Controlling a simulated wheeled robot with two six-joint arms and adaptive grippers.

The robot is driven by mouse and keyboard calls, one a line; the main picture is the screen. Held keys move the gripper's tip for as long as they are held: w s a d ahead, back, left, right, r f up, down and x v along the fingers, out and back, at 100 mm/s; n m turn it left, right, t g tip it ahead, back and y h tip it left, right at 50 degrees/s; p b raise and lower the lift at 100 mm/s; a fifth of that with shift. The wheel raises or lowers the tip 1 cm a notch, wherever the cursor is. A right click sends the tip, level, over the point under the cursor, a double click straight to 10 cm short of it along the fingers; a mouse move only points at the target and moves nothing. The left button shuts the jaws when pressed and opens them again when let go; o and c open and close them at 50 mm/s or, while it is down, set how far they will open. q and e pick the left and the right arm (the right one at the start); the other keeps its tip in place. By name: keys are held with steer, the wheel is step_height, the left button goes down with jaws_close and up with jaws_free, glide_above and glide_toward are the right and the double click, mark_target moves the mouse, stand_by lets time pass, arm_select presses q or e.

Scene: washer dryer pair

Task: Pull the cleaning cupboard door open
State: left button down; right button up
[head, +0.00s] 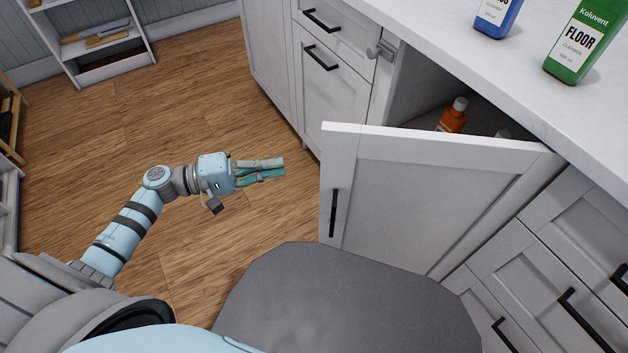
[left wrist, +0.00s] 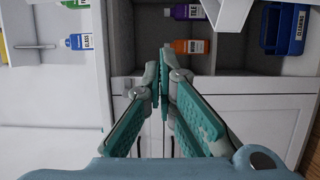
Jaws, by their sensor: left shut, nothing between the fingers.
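The cleaning cupboard door (head: 430,190) is a white panel door standing open, swung out from the cabinet with its hinge side at the right in the head view. Its black bar handle (head: 333,213) is near the free left edge. The cupboard opening (head: 415,85) behind it shows an orange bottle (head: 453,115). My left gripper (head: 284,168) is shut and empty, left of the door's free edge and apart from it. In the left wrist view its teal fingertips (left wrist: 163,85) come together with nothing between them. My right gripper is out of view.
A blue bottle (head: 496,16) and a green floor cleaner bottle (head: 578,45) stand on the white counter. White drawers (head: 555,255) lie right of the door. A low shelf (head: 95,40) stands at the far left. The wooden floor around my left arm is clear.

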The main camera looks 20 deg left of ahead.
arm_select(q)
steer(key=x, duration=1)
steer(key=shift+s+d+r, duration=0.1)
steer(key=shift+s+d, duration=0.1)
steer(key=shift+s, duration=1.95)
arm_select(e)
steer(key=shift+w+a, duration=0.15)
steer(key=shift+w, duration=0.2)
arm_select(q)
steer(key=shift+s, duration=0.15)
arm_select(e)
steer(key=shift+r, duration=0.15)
